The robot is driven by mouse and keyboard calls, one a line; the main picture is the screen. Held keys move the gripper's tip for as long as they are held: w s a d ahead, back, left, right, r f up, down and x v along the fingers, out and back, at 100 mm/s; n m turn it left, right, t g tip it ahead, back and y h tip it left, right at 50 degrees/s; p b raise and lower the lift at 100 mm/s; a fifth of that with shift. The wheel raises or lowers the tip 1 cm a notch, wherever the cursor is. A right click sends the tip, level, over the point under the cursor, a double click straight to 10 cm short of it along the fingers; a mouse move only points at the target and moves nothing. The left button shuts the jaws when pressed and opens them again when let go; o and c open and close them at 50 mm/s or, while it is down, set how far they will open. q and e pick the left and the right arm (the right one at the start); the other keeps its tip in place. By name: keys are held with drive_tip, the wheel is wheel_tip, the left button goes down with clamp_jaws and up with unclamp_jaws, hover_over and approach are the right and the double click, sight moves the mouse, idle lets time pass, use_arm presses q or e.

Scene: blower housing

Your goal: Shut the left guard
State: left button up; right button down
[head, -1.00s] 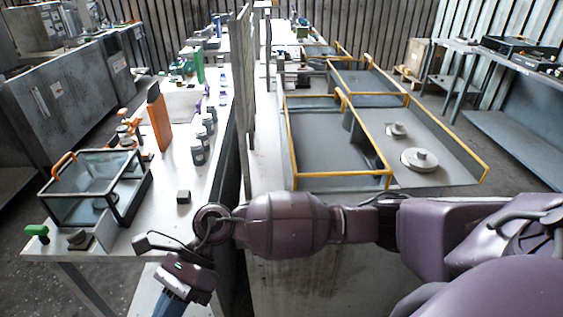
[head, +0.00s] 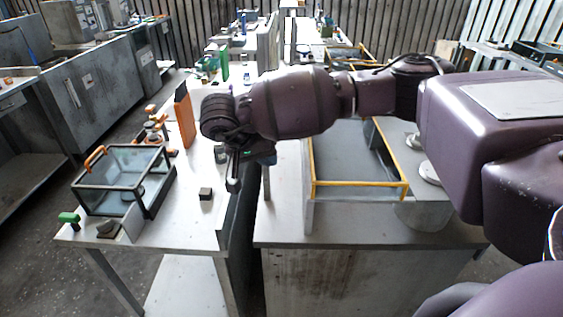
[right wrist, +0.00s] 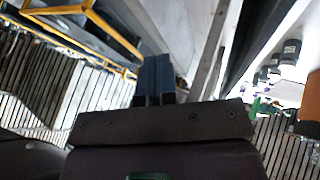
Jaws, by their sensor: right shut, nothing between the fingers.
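A yellow-edged grey frame (head: 360,184) with a sunken grey panel sits on the bench right of the middle in the head view. It may be the left guard, but I cannot tell whether it is open or shut. My right arm covers its far part. Grey round discs (head: 428,172) show to its right, partly hidden. My right gripper (head: 266,158) is left of this frame, apart from it, and mostly hidden by its wrist. In the right wrist view its blue fingers (right wrist: 157,68) are together and empty. My left gripper is out of view.
A glass-sided box (head: 122,178) with an orange handle stands on the left bench. An orange upright block (head: 184,118), a small dark block (head: 206,193) and a green-topped item (head: 69,217) are nearby. A thin upright panel (head: 240,205) edges this bench.

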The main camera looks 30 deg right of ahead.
drive_tip(key=d+f, duration=0.2)
drive_tip(key=d+f+p, duration=0.1)
drive_tip(key=d+f, duration=0.1)
drive_tip(key=d, duration=0.1)
drive_tip(key=s+d+f+p, duration=0.1)
drive_tip(key=d+f, duration=0.2)
drive_tip(key=shift+s+d, duration=0.15)
drive_tip(key=shift+d, duration=0.05)
drive_tip(key=shift+s+d+f, duration=0.1)
drive_tip(key=shift+d, duration=0.15)
